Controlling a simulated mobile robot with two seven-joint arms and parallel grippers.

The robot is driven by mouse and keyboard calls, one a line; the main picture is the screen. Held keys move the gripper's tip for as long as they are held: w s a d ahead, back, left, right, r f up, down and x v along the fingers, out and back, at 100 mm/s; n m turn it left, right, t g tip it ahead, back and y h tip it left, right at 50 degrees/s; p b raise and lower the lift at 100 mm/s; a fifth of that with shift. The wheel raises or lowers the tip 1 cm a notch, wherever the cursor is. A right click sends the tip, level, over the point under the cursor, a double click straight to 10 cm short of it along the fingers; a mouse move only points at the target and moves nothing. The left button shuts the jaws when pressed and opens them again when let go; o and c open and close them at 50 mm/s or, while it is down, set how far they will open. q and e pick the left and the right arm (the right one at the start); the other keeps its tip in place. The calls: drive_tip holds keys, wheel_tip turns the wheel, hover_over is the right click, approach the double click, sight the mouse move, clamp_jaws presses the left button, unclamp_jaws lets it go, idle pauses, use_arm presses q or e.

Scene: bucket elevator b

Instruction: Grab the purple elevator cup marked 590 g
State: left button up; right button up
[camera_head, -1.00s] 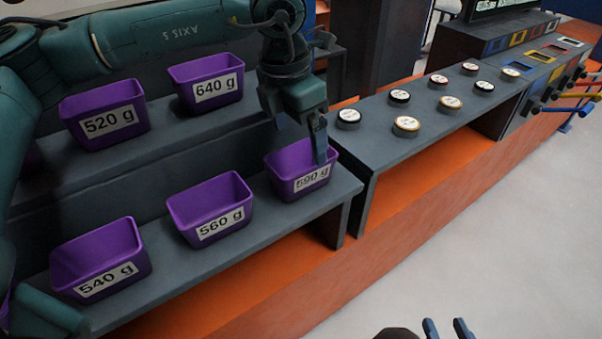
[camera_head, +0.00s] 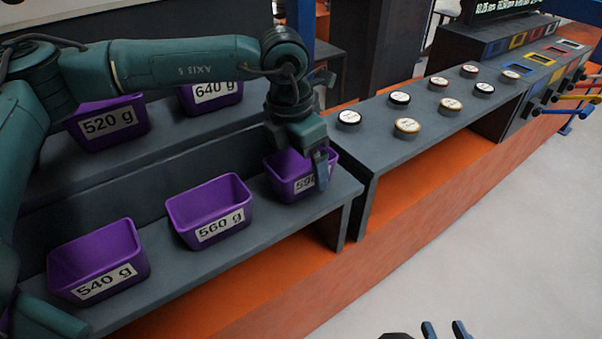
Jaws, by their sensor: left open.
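The purple elevator cup marked 590 g (camera_head: 286,182) stands upright on the front lower shelf, at its right end. My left gripper (camera_head: 318,172) is over this cup, pointing down and open. One finger shows in front of the cup's label and hides part of it; the other finger is hidden, so I cannot tell whether the jaws straddle the wall or touch it. My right gripper (camera_head: 446,331) shows only as two separated fingertips at the bottom edge, away from the cups, open and empty.
Purple cups marked 560 g (camera_head: 208,210) and 540 g (camera_head: 97,261) stand left on the same shelf (camera_head: 190,278). Cups marked 520 g (camera_head: 107,124) and 640 g (camera_head: 211,97) stand on the upper step behind. A grey bench (camera_head: 384,148) with several round weights adjoins on the right.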

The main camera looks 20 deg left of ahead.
use_arm(q)
drive_tip(key=shift+f+b, duration=0.25)
drive_tip(key=shift+b, duration=0.1)
idle(0.4)
drive_tip(key=shift+r, duration=0.1)
drive_tip(key=c, duration=1.5)
